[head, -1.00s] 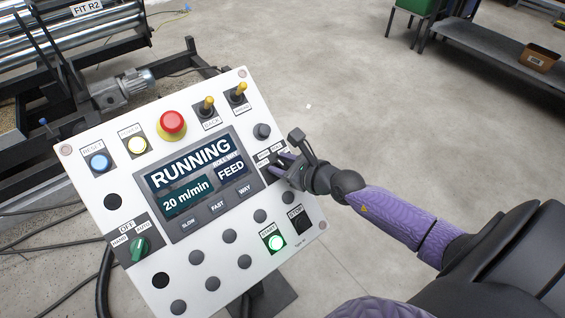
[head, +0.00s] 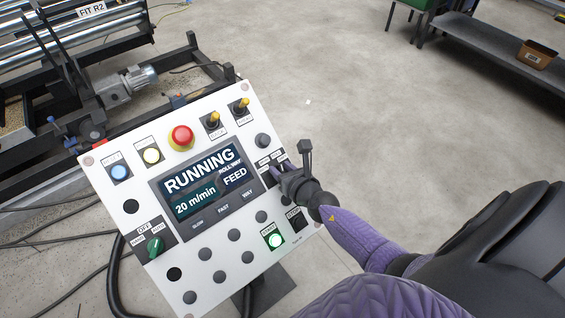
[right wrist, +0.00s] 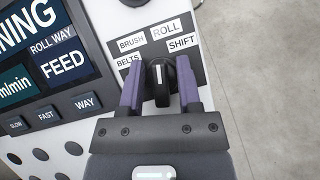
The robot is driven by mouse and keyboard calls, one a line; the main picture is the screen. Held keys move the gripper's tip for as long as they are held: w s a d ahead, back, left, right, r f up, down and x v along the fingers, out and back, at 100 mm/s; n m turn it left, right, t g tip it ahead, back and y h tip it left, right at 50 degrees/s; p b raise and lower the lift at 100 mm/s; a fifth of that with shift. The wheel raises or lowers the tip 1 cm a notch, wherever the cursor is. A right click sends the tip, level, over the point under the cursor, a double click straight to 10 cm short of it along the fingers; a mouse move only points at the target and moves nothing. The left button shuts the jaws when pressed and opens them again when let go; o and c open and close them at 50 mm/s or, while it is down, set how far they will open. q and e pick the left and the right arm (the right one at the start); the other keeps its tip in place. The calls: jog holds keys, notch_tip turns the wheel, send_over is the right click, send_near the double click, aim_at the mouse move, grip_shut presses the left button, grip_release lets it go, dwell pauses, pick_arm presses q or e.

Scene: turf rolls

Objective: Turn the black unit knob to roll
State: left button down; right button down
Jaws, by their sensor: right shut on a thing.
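The black unit knob (right wrist: 158,74) shows in the right wrist view, with labels BRUSH, BELTS, ROLL and SHIFT around its upper side. Its white mark points up the picture, roughly toward ROLL. My right gripper (right wrist: 160,92) is shut on the knob, with one purple finger on each side. In the head view my right gripper (head: 281,171) is at the right edge of the white control panel (head: 190,258) and hides most of the knob. My left gripper is not in view.
The panel display (head: 205,182) reads RUNNING, 20 m/min, ROLL WAY, FEED. A red emergency button (head: 181,136), yellow-tipped toggles (head: 213,119), a green knob (head: 154,246) and a lit green START button (head: 274,241) share the panel. Open floor lies to the right.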

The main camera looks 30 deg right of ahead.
jog(key=shift+m+h+p, duration=0.35)
jog(key=shift+m+h, duration=0.05)
jog(key=shift+m, duration=0.3)
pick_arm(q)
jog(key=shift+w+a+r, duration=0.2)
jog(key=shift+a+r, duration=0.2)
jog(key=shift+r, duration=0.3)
pick_arm(e)
jog(key=shift+m, duration=0.3)
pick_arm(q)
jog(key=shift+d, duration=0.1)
pick_arm(e)
jog(key=shift+s+f, duration=0.1)
jog(key=c, duration=0.6)
grip_release()
pick_arm(q)
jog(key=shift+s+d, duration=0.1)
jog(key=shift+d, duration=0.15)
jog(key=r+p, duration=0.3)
jog(key=p, duration=0.1)
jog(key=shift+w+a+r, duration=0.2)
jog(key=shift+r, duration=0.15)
pick_arm(e)
jog(key=v, duration=0.9)
jog(key=shift+s+r, duration=0.3)
jog(key=shift+s, duration=0.05)
